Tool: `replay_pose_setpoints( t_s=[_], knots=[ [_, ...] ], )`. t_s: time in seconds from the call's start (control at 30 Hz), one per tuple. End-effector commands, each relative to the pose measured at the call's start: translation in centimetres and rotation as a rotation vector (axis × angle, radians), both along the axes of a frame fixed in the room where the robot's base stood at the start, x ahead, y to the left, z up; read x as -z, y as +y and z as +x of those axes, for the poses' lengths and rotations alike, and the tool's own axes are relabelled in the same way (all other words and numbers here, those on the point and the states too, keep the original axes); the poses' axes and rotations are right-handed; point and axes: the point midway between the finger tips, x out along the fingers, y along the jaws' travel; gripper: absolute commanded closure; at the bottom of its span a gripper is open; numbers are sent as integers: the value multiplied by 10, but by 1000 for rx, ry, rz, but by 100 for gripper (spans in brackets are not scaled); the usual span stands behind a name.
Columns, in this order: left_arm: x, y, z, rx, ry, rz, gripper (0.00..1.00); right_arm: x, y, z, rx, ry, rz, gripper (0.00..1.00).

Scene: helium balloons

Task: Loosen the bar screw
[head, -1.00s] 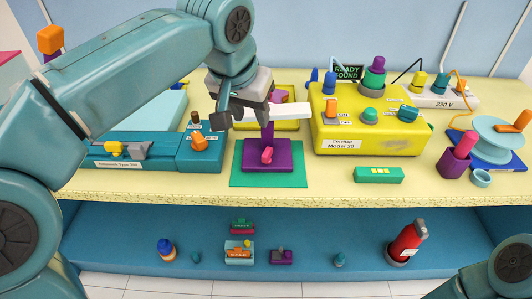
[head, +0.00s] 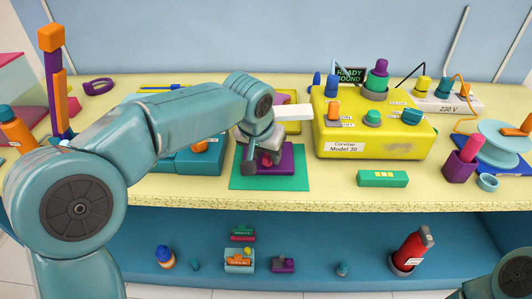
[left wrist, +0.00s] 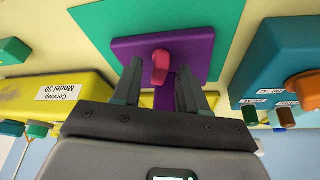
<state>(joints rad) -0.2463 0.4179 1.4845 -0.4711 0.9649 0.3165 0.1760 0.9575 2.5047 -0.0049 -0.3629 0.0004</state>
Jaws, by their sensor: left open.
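A purple stand (head: 293,164) lies on a green mat (head: 298,183) on the bench, with a white bar (head: 293,113) extending right above it. A pink-red screw knob (left wrist: 160,67) is on the stand's base in the left wrist view. In the head view the knob (head: 267,159) is partly hidden by my gripper. My left gripper (head: 263,166) points down at it. In the left wrist view my left gripper (left wrist: 160,82) is open, its fingertips on either side of the knob, with visible gaps. My right gripper is out of view.
A yellow box (head: 365,141) labelled Corvitap Model 30 stands right of the stand. A teal box (head: 199,163) stands left, partly behind my arm. A small green block (head: 382,179) lies at front right. A lower shelf (head: 330,230) holds several small items.

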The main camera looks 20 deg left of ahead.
Motion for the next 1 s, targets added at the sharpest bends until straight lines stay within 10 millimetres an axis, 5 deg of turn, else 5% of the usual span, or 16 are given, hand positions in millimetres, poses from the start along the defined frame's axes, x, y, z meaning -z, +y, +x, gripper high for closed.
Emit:
replay_pose_setpoints(
  t_s=[0.23,0.37,1.0],
  knots=[
    [1,0,0,0,0,0,57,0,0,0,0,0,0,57],
    [1,0,0,0,0,0,100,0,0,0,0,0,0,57],
    [1,-4,0,-269,0,0,100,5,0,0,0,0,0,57]
  ],
)
